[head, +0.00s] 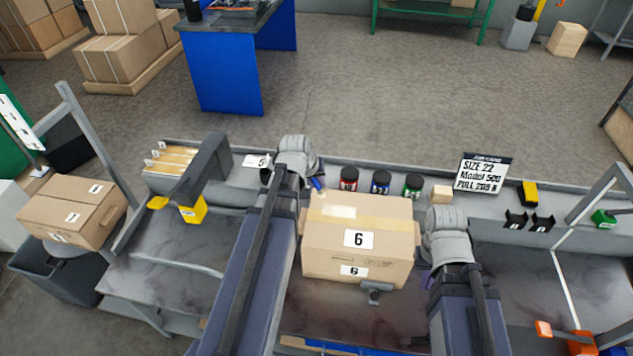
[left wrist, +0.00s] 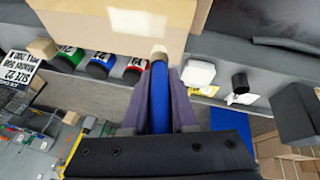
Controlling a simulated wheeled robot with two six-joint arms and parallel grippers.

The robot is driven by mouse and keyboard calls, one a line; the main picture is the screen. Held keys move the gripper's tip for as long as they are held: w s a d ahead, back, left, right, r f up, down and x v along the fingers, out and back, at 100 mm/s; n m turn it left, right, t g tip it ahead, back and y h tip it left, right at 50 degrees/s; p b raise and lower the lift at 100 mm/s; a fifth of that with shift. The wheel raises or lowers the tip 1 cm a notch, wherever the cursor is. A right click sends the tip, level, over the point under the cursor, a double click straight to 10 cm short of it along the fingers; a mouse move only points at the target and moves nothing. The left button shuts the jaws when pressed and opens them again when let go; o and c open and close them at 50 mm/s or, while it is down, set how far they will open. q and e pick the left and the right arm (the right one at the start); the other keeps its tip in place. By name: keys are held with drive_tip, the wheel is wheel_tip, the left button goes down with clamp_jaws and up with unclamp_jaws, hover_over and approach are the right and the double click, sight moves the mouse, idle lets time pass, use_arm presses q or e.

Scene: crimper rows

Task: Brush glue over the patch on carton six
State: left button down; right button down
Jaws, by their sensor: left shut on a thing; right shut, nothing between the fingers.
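My left gripper (left wrist: 160,78) is shut on a blue-handled brush (left wrist: 159,105). The brush's pale tip is at the carton's edge; I cannot tell whether it touches. In the head view the brush (head: 318,185) shows just behind the carton's back left corner. My right gripper (head: 427,281) is shut and empty, mostly hidden beside the carton's right side.
Red (head: 349,178), blue (head: 381,182) and green (head: 413,185) jars stand behind the carton, with a small wooden block (head: 442,194) and a "SIZE 22" sign (head: 483,174) to their right. A dark handled object (head: 375,290) is at the carton's front. Another carton (head: 75,211) stands far left.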

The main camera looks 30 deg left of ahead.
use_arm(q)
drive_tip(key=shift+r, duration=0.1)
use_arm(e)
drive_tip(key=shift+r, duration=0.15)
